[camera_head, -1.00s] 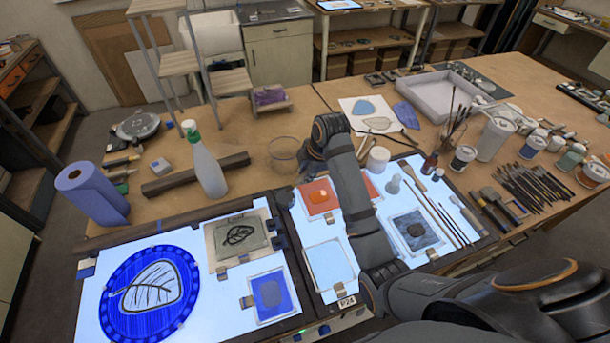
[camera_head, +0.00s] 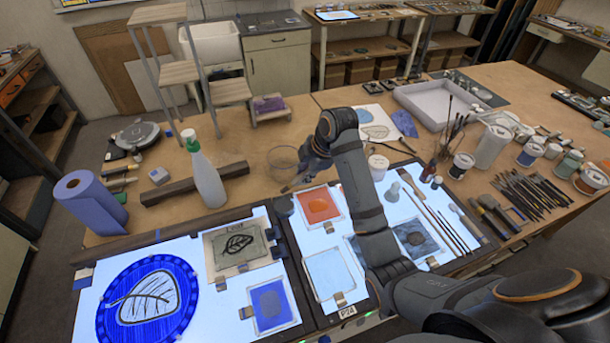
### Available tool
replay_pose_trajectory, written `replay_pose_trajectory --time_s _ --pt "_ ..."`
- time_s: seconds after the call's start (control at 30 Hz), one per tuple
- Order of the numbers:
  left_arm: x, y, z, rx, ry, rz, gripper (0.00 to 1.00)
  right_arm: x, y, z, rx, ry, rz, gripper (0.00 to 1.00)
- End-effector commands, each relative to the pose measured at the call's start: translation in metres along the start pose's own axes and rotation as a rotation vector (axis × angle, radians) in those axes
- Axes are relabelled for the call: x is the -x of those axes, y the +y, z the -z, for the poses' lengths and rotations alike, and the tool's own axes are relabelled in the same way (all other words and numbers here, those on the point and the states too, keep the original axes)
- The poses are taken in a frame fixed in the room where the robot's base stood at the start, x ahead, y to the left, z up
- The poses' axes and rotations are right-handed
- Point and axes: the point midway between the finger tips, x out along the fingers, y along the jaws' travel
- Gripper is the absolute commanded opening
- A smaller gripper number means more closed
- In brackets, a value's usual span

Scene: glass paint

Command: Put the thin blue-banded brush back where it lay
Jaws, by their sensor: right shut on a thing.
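My right gripper (camera_head: 306,172) is beside the clear glass cup (camera_head: 283,160), above the back edge of the lit panel. It is shut on a thin brush (camera_head: 292,186), which shows only as a short dark sliver pointing down and left. Its blue band is too small to make out, and my gripper hides part of it. Several long brushes (camera_head: 437,217) lie side by side on the right part of the lit panel (camera_head: 395,189). My left gripper is out of view.
My right forearm crosses the lit panel and hides part of it. An orange glass tile (camera_head: 320,206) lies just in front of the gripper. A white jar (camera_head: 377,167) stands right of the wrist. A spray bottle (camera_head: 205,175) and dark wooden bar (camera_head: 170,194) are to the left.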

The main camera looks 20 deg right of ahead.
Motion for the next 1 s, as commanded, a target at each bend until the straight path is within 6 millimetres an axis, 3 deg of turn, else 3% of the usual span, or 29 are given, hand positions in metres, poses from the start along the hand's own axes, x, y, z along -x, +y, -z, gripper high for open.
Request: replay_pose_trajectory --time_s 0.2,0.47,0.7,0.87,1.0 --pt "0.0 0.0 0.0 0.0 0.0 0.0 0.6 0.0 -0.001 -0.003 -0.13 0.187 -0.011 0.0" --pt "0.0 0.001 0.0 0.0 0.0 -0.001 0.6 -0.001 -0.001 -0.002 -0.18 0.264 -0.014 0.0" --pt "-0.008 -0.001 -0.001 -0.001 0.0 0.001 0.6 -0.003 -0.002 -0.003 -0.341 0.501 -0.028 0.0" --pt "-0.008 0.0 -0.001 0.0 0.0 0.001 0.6 0.0 0.0 -0.001 -0.364 0.541 -0.032 0.0" --pt "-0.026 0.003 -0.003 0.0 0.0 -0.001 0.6 -0.009 -0.004 -0.005 -0.44 0.647 -0.036 0.0"
